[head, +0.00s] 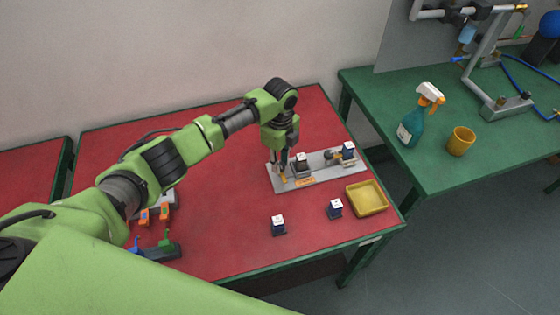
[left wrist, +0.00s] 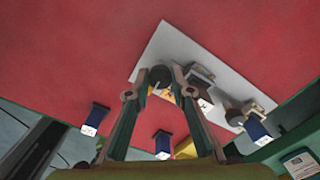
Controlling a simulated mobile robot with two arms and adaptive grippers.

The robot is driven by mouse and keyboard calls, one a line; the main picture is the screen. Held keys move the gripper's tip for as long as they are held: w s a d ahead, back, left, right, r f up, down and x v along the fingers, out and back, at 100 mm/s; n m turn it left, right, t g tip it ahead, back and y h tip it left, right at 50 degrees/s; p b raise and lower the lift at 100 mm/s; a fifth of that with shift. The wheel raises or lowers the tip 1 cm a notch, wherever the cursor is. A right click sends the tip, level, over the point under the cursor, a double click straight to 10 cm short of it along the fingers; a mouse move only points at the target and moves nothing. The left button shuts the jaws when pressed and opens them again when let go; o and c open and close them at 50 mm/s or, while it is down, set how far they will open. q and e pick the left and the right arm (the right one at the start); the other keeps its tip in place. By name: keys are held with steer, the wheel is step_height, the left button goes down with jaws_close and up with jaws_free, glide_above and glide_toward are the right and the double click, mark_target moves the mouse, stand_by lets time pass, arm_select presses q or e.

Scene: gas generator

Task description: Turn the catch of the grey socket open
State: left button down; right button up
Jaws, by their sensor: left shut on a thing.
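My left gripper (head: 283,166) reaches down to the left end of a light grey plate (head: 327,173) on the red table. In the left wrist view the left gripper (left wrist: 163,72) has its fingertips closed around a small dark round piece (left wrist: 160,77), which looks like the catch of the grey socket. The socket itself is mostly hidden by the fingers, and I cannot tell how far the catch is turned. A dark block with a white top (head: 301,160) stands on the plate just right of the gripper. My right gripper is not in view.
Another dark block (head: 348,150) stands at the plate's right end. Two loose blocks (head: 278,224) (head: 335,208) and a yellow tray (head: 367,197) are nearer the front.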

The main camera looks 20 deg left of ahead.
arm_select(q)
steer(key=shift+m, duration=0.3)
steer(key=c, duration=1.8)
jaws_free()
steer(key=shift+r, duration=0.1)
step_height(320, 180, up, 12)
steer(key=shift+f, duration=0.1)
